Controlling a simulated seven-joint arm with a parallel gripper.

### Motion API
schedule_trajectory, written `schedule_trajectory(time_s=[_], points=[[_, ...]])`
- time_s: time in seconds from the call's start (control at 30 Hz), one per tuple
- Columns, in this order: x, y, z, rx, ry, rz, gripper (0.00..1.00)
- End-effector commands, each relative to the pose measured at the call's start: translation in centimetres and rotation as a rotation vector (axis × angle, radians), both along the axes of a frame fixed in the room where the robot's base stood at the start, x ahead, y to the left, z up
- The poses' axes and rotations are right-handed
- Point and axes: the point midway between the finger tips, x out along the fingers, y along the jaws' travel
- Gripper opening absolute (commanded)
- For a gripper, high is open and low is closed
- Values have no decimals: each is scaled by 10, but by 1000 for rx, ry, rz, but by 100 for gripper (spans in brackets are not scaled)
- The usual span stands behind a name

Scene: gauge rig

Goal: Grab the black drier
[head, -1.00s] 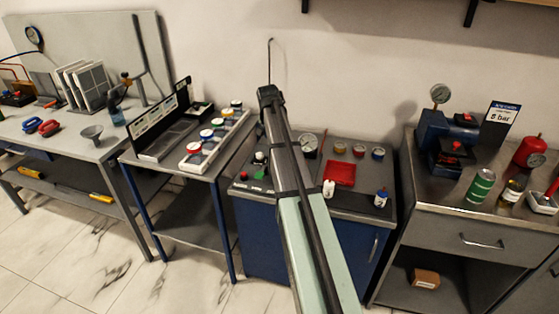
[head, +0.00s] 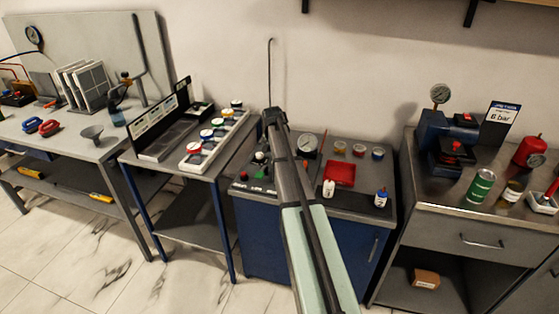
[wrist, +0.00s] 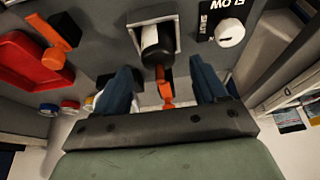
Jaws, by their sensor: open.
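A black, rounded cylinder that looks like the black drier (wrist: 155,45) shows in the wrist view, set in a pale square frame on a grey panel. An orange piece (wrist: 165,87) is just below it in the picture. My gripper (wrist: 160,66) is open, its two blue fingers apart on the left and right of the drier's lower end. I see no contact between fingers and drier. In the head view my arm reaches over the blue cabinet (head: 345,235), and I cannot make out the drier there.
A red tray (wrist: 22,75) and an orange-handled piece (wrist: 60,42) are at left in the wrist view. A white knob (wrist: 230,33) is close right of the drier.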

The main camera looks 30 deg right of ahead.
Motion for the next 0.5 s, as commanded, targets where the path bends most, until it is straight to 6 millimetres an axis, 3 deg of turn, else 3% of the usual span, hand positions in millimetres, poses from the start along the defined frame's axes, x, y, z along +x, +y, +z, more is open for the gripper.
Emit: schedule_trajectory(time_s=[0.2, 0.47, 0.5], points=[[8, -9, -25, 1, 1, 0, 71], [8, -9, -27, 0, -1, 0, 71], [8, -9, -27, 0, -1, 0, 67]])
